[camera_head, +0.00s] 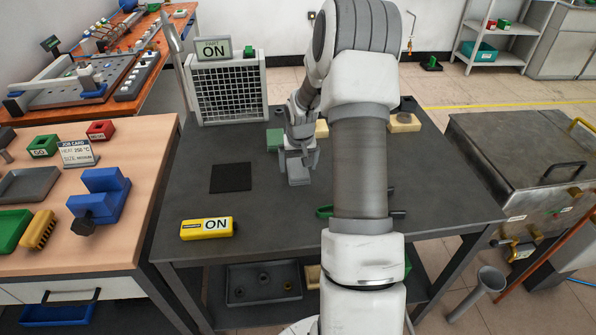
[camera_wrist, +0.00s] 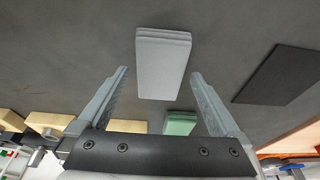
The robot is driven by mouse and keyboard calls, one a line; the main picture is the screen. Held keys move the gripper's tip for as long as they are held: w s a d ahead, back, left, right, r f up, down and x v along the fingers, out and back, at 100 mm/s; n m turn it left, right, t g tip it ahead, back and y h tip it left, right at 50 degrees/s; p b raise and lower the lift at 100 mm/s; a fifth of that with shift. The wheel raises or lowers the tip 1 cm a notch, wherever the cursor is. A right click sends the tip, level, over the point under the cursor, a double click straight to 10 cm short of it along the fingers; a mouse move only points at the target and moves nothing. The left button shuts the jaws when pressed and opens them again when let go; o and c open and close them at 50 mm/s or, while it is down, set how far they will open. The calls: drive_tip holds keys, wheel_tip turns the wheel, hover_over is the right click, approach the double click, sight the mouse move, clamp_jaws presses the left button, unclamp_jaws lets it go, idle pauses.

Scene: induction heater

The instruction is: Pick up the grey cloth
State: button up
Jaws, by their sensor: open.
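The grey cloth (camera_wrist: 162,68) is a folded, layered light grey block lying on the dark table. In the wrist view it lies ahead of my gripper (camera_wrist: 160,82), in line with the gap between the fingers. In the head view the cloth (camera_head: 298,175) is just below my gripper (camera_head: 300,150), partly hidden by it. My gripper is open, its two fingers apart with nothing held between them. I cannot tell how high the fingertips are above the cloth.
A green block (camera_head: 274,140) stands beside my gripper. A wire-grille unit (camera_head: 230,96) stands behind. My arm hides part of the table's right side.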

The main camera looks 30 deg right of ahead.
sight(298, 168)
drive_tip(key=shift+f, duration=0.2)
drive_tip(key=c, duration=1.4)
drive_tip(key=shift+r, duration=0.1)
drive_tip(key=shift+r, duration=0.6)
wheel_tip(298, 168, up, 3)
drive_tip(key=shift+r, duration=0.1)
drive_tip(key=s+d+r, duration=0.6)
drive_tip(key=s, duration=0.3)
drive_tip(key=shift+s+d+r+p, duration=0.25)
drive_tip(key=shift+s+p, duration=0.1)
drive_tip(key=shift+p, duration=0.05)
